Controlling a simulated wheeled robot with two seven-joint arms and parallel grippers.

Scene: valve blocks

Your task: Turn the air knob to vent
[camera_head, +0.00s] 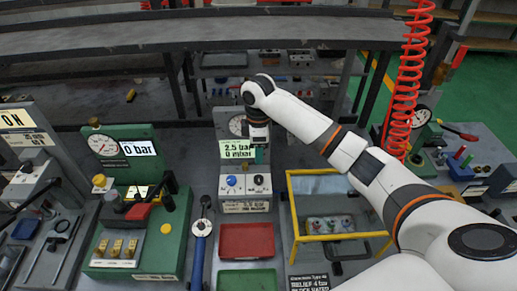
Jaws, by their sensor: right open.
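A grey valve block stands in the middle with a lit display (236,149) that seems to read 2.5 bar and 0 mbar. On its front panel are a blue knob (231,181) on the left and a dark knob (258,180) on the right. Their labels are too small to read, so I cannot tell which is the air knob. My right gripper (259,158) points down just above the dark knob, in front of the display's right side. It is open and looks empty; its fingertips are small and dark here. My left gripper is not in view.
A green block (170,236) with a gauge and a 0 bar display stands left. A blue-handled tool (197,262) lies beside it. A red tray (246,240) sits in front of the grey block. A yellow-framed box (296,215) stands right, beneath my right arm.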

